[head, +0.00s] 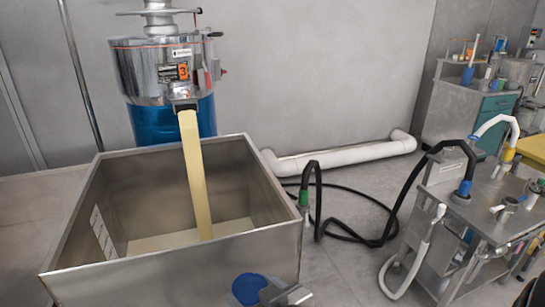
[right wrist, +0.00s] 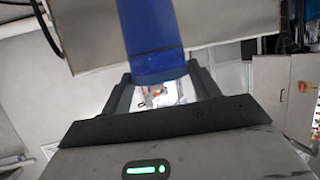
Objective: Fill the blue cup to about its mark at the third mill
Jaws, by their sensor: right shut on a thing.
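The third mill (head: 165,75), steel above and blue below with an orange 3 label, stands behind an open metal bin (head: 200,268). A pale yellow column (head: 195,175), which looks like a stream of ground material, runs from its spout down into the bin. The blue cup (head: 248,290) is at the bottom edge of the head view, in front of the bin and apart from the column. My right gripper (head: 284,293) is shut on it from the right. In the right wrist view, the blue part (right wrist: 150,35) sits between the fingers (right wrist: 160,82). The cup's mark and fill level cannot be made out. My left gripper is out of view.
A steel cart (head: 480,215) with hoses stands on the right. The bin's raised front wall stands between the cup and the column.

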